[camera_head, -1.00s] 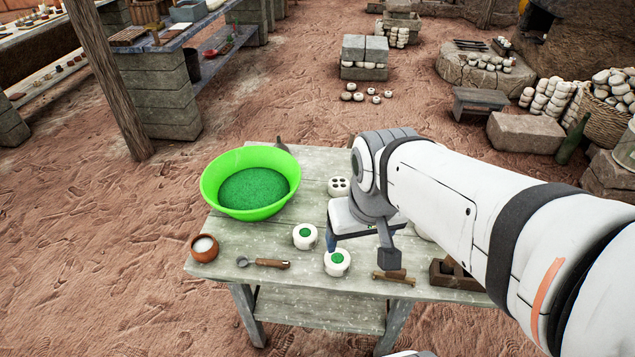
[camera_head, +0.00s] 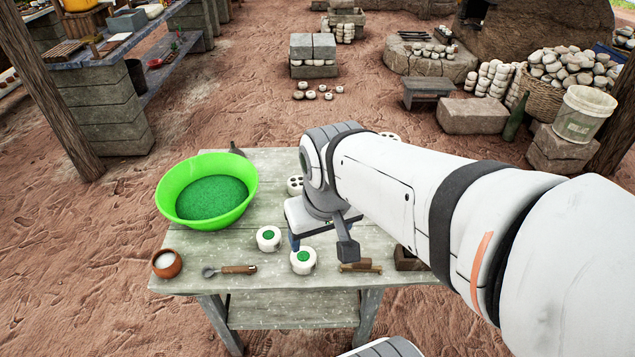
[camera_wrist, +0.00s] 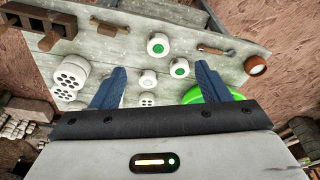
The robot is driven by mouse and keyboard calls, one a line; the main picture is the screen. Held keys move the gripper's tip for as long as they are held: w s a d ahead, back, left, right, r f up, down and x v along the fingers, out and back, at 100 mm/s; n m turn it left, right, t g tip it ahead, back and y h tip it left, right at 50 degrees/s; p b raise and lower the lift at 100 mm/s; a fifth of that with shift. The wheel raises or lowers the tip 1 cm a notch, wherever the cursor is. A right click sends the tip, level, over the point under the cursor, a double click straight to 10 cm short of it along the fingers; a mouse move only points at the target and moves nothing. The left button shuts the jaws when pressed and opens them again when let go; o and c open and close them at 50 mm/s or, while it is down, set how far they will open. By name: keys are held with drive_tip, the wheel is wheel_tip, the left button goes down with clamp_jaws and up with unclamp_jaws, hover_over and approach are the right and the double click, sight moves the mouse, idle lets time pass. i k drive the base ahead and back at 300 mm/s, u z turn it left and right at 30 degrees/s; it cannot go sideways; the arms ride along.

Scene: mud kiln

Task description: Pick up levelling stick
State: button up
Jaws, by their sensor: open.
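The levelling stick seems to be the short brown wooden piece (camera_head: 360,266) at the table's front edge, right of the white moulds. It also shows in the wrist view (camera_wrist: 107,26), at upper left beside a dark wooden mould. My gripper (camera_wrist: 160,82) is open, its two blue fingers apart with nothing held between them. In the head view one blue finger (camera_head: 294,243) shows above the table, behind a round white mould with a green centre (camera_head: 303,262). The stick lies apart from the fingers; my arm hides part of the table.
On the table (camera_head: 285,285) stand a green bowl of green powder (camera_head: 207,192), a clay pot (camera_head: 167,264), a wooden-handled tool (camera_head: 230,270), another green-centred mould (camera_head: 268,239) and several holed white pieces (camera_wrist: 72,78). The dark wooden mould (camera_head: 408,260) is right of the stick.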

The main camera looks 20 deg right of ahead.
sight(365, 265)
drive_tip(key=z, duration=3.15)
drive_tip(key=k, duration=1.65)
drive_tip(key=u, duration=0.7)
drive_tip(key=i, duration=1)
drive_tip(key=u, duration=0.05)
